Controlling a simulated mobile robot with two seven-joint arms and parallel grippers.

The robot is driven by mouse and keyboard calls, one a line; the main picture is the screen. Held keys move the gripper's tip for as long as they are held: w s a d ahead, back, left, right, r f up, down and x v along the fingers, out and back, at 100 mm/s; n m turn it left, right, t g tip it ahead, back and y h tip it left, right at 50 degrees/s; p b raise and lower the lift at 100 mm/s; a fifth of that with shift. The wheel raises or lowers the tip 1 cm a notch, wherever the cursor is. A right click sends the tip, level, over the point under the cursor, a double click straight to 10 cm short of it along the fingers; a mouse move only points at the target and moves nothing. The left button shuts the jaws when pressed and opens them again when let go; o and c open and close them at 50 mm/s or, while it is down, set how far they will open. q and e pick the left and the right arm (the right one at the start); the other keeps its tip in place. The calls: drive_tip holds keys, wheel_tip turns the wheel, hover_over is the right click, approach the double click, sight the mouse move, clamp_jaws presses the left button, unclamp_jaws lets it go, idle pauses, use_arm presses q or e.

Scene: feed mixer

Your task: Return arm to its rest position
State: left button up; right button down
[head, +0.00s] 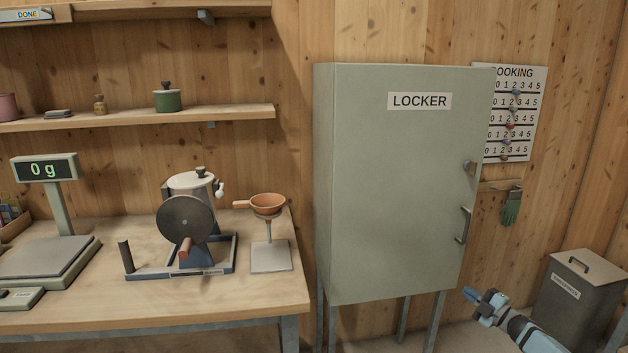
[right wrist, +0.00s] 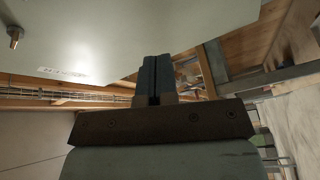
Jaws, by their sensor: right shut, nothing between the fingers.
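My right gripper (head: 470,295) is at the lower right in the head view, in front of and below the lower right corner of the closed grey locker (head: 390,200). Its fingers are together with nothing between them. In the right wrist view the shut fingers (right wrist: 154,80) point up the picture, with a pale panel (right wrist: 120,35) beyond them. The locker's door handle (head: 464,225) is above the gripper and apart from it. My left gripper does not show.
A lidded grey bin (head: 580,300) stands at the right, near my right forearm. A green glove (head: 511,207) hangs on the wall. The workbench (head: 120,310) at the left holds a scale (head: 45,257), a hand-cranked mixer (head: 190,220) and a bowl on a stand (head: 267,205).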

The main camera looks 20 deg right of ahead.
drive_tip(key=s+a+f+m+g+h, duration=0.1)
drive_tip(key=s+a+f+m, duration=0.1)
drive_tip(key=s+a+f, duration=0.55)
drive_tip(key=s+a+f+m+g+h, duration=0.2)
drive_tip(key=s+a+f+m, duration=0.15)
drive_tip(key=a, duration=0.65)
drive_tip(key=s+a+r+m+g, duration=0.1)
drive_tip(key=s+a+m+g, duration=0.15)
drive_tip(key=s+a, duration=0.8)
drive_tip(key=s+a+r+m+g, duration=0.1)
drive_tip(key=s+a+g, duration=0.2)
drive_tip(key=s+a, duration=0.75)
drive_tip(key=s+a+r+m+t, duration=0.1)
drive_tip(key=s+a+r+m, duration=0.15)
drive_tip(key=a+m, duration=0.45)
use_arm(q)
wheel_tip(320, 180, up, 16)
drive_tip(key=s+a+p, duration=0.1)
drive_tip(key=p, duration=1.9)
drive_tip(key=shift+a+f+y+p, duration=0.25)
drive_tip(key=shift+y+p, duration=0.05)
drive_tip(key=shift+p, duration=0.1)
use_arm(e)
wheel_tip(320, 180, up, 15)
drive_tip(key=s+n, duration=0.1)
drive_tip(key=n, duration=0.1)
drive_tip(key=shift+s+a, duration=0.25)
drive_tip(key=shift+s, duration=0.15)
